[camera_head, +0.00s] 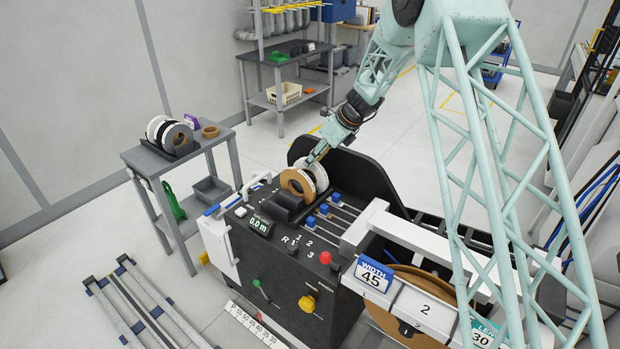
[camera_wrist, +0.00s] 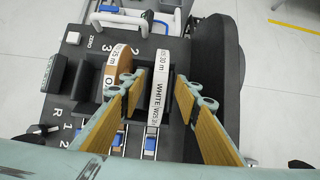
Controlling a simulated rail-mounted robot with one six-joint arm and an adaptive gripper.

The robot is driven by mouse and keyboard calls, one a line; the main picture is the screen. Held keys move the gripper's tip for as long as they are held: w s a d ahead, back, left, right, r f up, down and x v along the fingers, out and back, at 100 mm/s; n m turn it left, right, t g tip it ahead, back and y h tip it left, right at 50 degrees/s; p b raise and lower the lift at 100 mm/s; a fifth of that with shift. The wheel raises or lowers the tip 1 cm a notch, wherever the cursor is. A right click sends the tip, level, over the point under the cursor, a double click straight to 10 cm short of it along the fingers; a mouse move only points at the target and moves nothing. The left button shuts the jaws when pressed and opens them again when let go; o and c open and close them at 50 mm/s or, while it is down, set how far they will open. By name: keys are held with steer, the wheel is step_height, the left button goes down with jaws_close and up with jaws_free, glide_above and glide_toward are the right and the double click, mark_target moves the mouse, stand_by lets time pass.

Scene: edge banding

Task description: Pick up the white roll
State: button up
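A white roll (camera_head: 318,172) with a "WHITE" label stands upright in a holder on top of the dark machine. In the wrist view the white roll (camera_wrist: 159,88) shows edge-on between my two fingers. My gripper (camera_head: 313,157) is at the top of the rolls; in the wrist view my gripper (camera_wrist: 163,88) is open, with one finger on each side of the white roll and gaps beside it. A brown roll (camera_wrist: 118,70) stands just left of the white roll, close to my left finger; it also shows in the head view (camera_head: 291,183).
A dark curved guard (camera_wrist: 217,70) rises to the right of the rolls. Blue-topped sliders (camera_head: 322,209) sit in front of them. A grey side table (camera_head: 140,158) at left bears another rack of rolls (camera_head: 172,135). The floor behind the machine is clear.

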steer(key=shift+x, duration=2)
jaws_close()
